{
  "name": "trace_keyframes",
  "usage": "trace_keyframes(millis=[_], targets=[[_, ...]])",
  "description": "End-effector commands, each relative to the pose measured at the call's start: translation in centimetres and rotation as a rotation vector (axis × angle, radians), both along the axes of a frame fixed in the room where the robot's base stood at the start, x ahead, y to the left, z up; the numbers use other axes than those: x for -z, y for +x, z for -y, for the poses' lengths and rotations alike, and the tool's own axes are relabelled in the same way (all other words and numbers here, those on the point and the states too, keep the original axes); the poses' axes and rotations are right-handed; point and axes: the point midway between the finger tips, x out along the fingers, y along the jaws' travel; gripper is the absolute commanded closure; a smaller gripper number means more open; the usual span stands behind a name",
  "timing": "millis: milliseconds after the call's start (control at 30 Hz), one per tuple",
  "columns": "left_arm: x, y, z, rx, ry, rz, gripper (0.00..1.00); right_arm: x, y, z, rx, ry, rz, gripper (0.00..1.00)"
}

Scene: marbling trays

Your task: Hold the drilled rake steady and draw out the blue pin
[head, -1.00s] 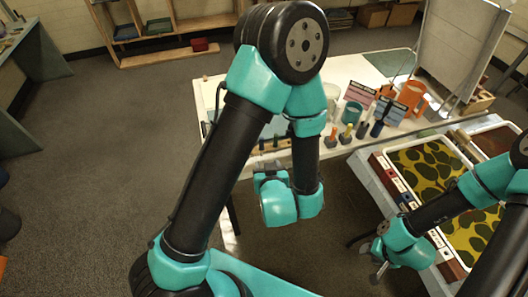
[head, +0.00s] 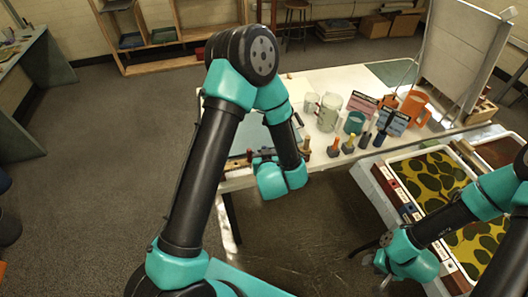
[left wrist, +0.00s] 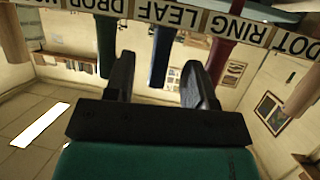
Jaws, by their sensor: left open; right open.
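In the left wrist view the drilled rake (left wrist: 190,17) is a pale strip across the top with upside-down words, LEAF, RING and DROP among them. The blue pin (left wrist: 161,48) projects from it near the LEAF label. My left gripper (left wrist: 157,72) is open, its two dark fingers on either side of the blue pin's line; whether they touch it I cannot tell. In the head view my left arm hides most of the rake at the table's near edge. My right gripper (head: 383,277) is low at the lower right, away from the rake, its fingers small.
A green pin (left wrist: 106,40) and a red pin (left wrist: 222,55) flank the blue one closely. On the table (head: 345,80) stand mugs, cards and several coloured-handled tools. Marbling trays (head: 455,195) lie at the right. Open floor lies at the left.

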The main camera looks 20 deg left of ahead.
Motion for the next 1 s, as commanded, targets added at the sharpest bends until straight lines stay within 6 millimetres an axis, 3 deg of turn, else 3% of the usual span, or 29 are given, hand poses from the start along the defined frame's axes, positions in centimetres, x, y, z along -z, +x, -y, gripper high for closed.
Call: trace_keyframes(millis=[200, 567, 1000], targets=[[0.8, 1.8, -1.0, -0.001, 0.000, 0.001, 0.50, 0.0, 0.0, 0.0, 0.000, 0.000, 0.000, 0.57], [1.0, 2.1, -1.2, 0.001, 0.000, 0.000, 0.50, 0.0, 0.0, 0.0, 0.000, 0.000, 0.000, 0.57], [1.0, 2.1, -1.2, 0.001, 0.000, 0.000, 0.92, 0.0, 0.0, 0.0, 0.000, 0.000, 0.000, 0.57]])
